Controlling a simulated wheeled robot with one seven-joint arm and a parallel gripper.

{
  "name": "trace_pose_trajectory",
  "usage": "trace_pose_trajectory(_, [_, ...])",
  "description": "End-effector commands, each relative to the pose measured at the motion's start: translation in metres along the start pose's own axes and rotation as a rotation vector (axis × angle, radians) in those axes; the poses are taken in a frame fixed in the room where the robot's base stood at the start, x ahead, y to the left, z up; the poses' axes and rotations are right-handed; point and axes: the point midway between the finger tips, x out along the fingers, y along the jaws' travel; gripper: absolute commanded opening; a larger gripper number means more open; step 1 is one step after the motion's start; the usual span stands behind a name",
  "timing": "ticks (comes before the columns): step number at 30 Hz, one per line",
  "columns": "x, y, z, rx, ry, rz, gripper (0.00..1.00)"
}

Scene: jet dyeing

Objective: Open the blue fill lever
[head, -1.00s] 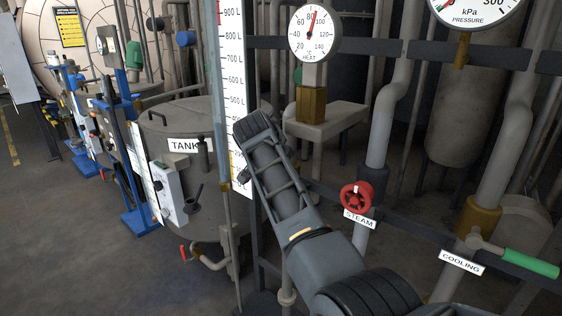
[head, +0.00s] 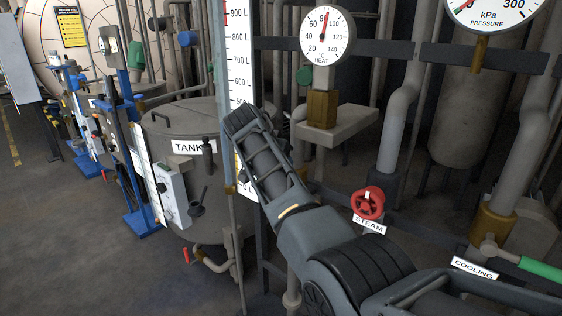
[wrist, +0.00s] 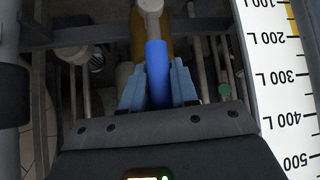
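The blue fill lever (wrist: 157,62) shows in the wrist view, running from a pale joint on a brass fitting (wrist: 137,35) down between my fingers. My gripper (wrist: 159,78) has one light-blue finger on each side of the lever, close against it, and looks shut on it. The lever's near end is hidden by the gripper body. In the head view my arm blocks the sight of my gripper, and the lever is not visible there.
A tall litre scale (head: 239,65) stands beside my arm; it also shows in the wrist view (wrist: 280,95). The tank (head: 180,125) is to the left. A red steam wheel (head: 367,203) and green cooling handle (head: 540,268) are to the right. Pipes crowd behind.

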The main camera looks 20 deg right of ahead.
Motion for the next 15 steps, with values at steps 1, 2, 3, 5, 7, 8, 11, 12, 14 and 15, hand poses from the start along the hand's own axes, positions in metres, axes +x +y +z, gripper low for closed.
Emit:
trace_pose_trajectory(1, [-0.0015,-0.0024,-0.0013,0.000,0.005,-0.008,0.31])
trace_pose_trajectory(2, [-0.0015,-0.0024,-0.0013,0.000,0.004,-0.008,0.34])
trace_pose_trajectory(3, [-0.0015,-0.0023,-0.0012,0.000,0.004,-0.008,0.38])
trace_pose_trajectory(5, [-0.0013,-0.0020,-0.0011,0.000,0.004,-0.007,0.44])
trace_pose_trajectory(7, [-0.0010,-0.0017,-0.0008,0.000,0.003,-0.006,0.50])
trace_pose_trajectory(8, [-0.0009,-0.0016,-0.0007,0.000,0.003,-0.006,0.50])
trace_pose_trajectory(11, [-0.0006,-0.0013,-0.0005,0.000,0.002,-0.005,0.50])
trace_pose_trajectory(12, [-0.0006,-0.0012,-0.0004,0.000,0.002,-0.004,0.50])
trace_pose_trajectory(14, [-0.0012,-0.0012,-0.0003,0.001,0.002,-0.004,0.50])
trace_pose_trajectory(15, [-0.0026,-0.0013,-0.0002,0.001,0.002,-0.005,0.50])
